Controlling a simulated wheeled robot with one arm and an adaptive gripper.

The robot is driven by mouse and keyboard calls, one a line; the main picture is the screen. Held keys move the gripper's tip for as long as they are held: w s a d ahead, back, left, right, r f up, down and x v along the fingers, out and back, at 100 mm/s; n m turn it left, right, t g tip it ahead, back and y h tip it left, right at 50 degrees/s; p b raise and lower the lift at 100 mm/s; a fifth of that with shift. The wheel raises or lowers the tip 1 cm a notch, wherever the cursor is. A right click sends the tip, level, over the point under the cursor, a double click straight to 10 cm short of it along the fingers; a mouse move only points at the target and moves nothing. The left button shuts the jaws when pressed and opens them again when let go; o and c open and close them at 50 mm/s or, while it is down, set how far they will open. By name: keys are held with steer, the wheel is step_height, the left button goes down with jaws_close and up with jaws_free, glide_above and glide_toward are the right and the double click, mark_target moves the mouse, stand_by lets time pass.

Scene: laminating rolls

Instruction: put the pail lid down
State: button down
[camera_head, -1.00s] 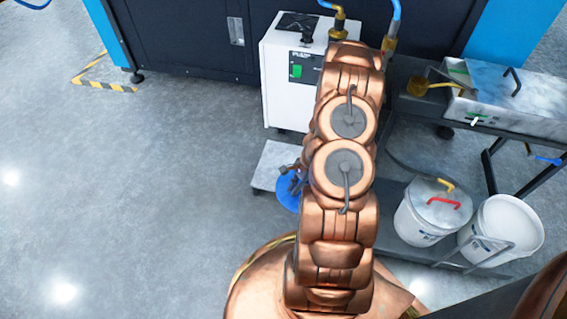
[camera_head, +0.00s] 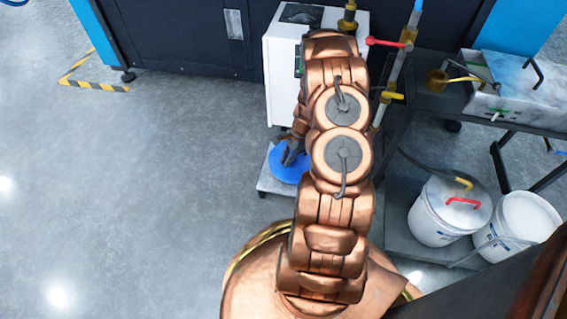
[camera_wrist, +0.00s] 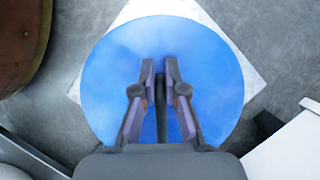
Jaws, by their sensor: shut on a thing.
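The pail lid is a round blue disc. It shows in the head view (camera_head: 286,174) left of my arm, and fills the middle of the wrist view (camera_wrist: 215,75). My gripper (camera_wrist: 160,66) is over the lid's middle, with its fingers shut on the lid; the gripped part is mostly hidden between them. In the head view my gripper (camera_head: 292,151) is partly hidden by my arm. Under the lid is a pale square plate (camera_head: 273,188), whose corners show around the lid in the wrist view (camera_wrist: 250,75). I cannot tell whether lid and plate touch.
A white machine cabinet (camera_head: 282,75) stands just behind the plate. A yellow-black floor marking (camera_head: 92,84) is at left. The left floor is clear.

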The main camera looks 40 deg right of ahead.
steer(key=f+b, duration=0.1)
steer(key=f, duration=0.1)
steer(key=f+b, duration=0.1)
steer(key=shift+w+f, duration=0.2)
steer(key=shift+f, duration=0.2)
steer(key=shift+r, duration=0.1)
steer(key=c, duration=1.2)
jaws_free()
steer(key=p+v, duration=0.4)
steer(key=v, duration=0.8)
steer(key=shift+s, duration=0.1)
